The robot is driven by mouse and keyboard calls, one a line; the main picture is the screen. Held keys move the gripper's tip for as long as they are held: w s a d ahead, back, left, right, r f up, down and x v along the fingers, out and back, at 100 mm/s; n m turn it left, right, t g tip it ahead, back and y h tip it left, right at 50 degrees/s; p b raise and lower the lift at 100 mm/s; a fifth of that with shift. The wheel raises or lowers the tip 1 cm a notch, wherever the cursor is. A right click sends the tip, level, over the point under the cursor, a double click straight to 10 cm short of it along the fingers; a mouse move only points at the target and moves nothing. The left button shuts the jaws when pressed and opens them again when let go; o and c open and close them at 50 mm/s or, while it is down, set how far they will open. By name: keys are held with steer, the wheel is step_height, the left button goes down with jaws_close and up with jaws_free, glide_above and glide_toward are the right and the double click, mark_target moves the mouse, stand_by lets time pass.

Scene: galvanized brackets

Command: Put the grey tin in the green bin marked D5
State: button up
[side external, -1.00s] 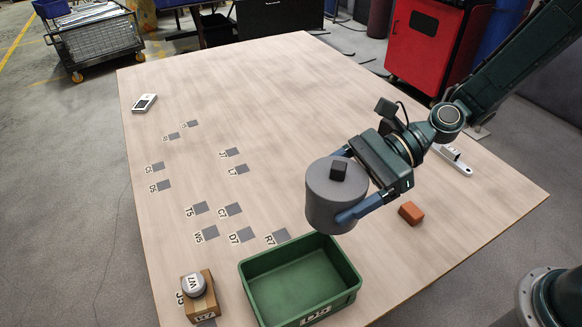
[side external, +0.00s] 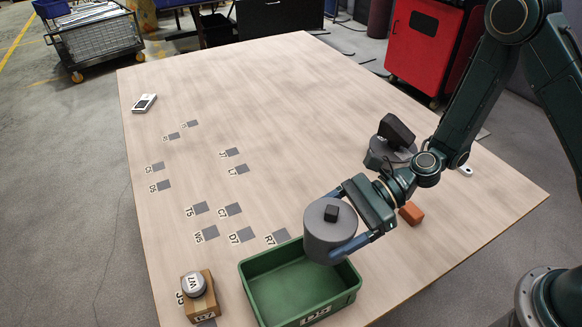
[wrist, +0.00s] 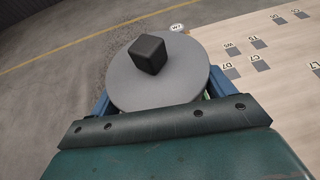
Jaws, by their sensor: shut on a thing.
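The grey tin (side external: 330,240), a round can with a black cube on its lid, is held upright between the blue fingers of my gripper (side external: 333,225). In the wrist view its grey lid (wrist: 185,85) and black cube (wrist: 149,54) lie between the fingers. The green bin (side external: 258,262) is open and looks empty in the part that shows. Its front label (side external: 315,314) is too small to read surely. The tin is above the bin's back right part and hides that rim corner. I cannot tell the height of the gap between them.
A cardboard box (side external: 203,305) with a round grey lidded thing marked W7 (side external: 194,283) on it stands left of the bin. An orange-brown block (side external: 411,213) lies right of my gripper. Grey labelled squares (side external: 232,209) mark the table. A white device (side external: 145,103) lies far left.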

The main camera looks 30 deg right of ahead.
mark_target(306, 251)
steer(key=shift+f, duration=1.85)
steer(key=shift+f, duration=0.6)
steer(key=o, duration=1.1)
steer(key=shift+c, duration=0.2)
steer(key=shift+r, duration=0.1)
